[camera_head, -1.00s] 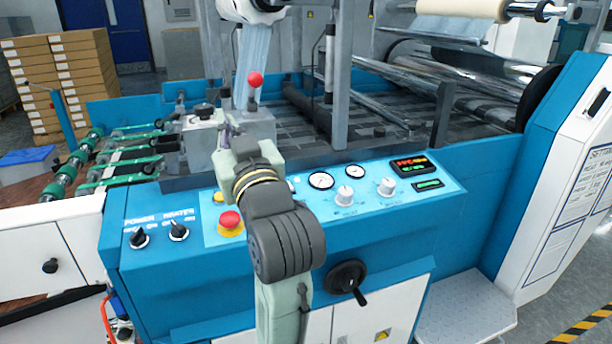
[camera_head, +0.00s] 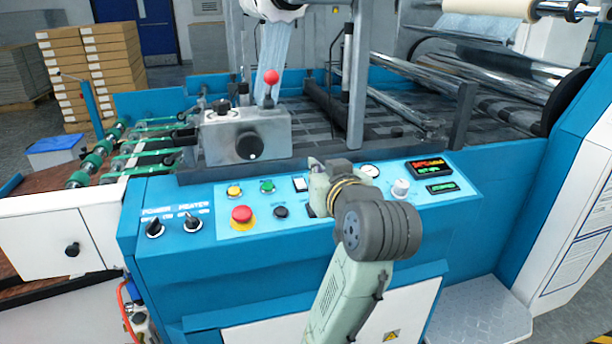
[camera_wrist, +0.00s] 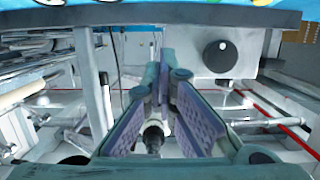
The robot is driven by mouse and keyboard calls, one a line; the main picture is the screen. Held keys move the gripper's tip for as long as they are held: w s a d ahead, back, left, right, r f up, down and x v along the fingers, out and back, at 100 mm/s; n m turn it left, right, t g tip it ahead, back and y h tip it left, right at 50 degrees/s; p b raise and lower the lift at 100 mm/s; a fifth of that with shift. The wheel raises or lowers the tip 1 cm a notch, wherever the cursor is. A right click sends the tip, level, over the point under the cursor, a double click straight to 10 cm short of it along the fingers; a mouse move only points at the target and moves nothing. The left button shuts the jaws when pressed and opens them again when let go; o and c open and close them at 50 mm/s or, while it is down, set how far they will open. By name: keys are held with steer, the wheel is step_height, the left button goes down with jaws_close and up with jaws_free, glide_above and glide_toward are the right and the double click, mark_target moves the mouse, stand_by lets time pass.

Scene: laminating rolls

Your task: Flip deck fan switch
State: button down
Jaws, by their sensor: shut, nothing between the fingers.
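I see no readable label for a deck fan switch.
A red emergency button (camera_head: 242,214), yellow button (camera_head: 234,191), green button (camera_head: 267,186) and black knob (camera_head: 281,212) are left of my arm. POWER (camera_head: 155,228) and HEATER (camera_head: 193,222) switches sit farther left. A grey box with a black knob (camera_head: 249,146) stands behind.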

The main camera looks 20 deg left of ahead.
steer(key=p, duration=0.2)
glide_above(306, 198)
steer(key=shift+w+a+f, duration=0.1)
steer(key=shift+f, duration=0.75)
step_height(306, 198, down, 3)
steer(key=shift+r, duration=0.2)
steer(key=shift+w+f+p, duration=0.1)
steer(key=shift+f+p, duration=0.25)
steer(key=shift+f, duration=0.45)
step_height(306, 198, down, 2)
steer(key=t+b, duration=0.1)
steer(key=b, duration=0.4)
steer(key=shift+f+y, duration=0.1)
steer(key=shift+y, duration=0.2)
steer(key=shift+r+p, duration=0.3)
steer(key=shift+r, duration=0.3)
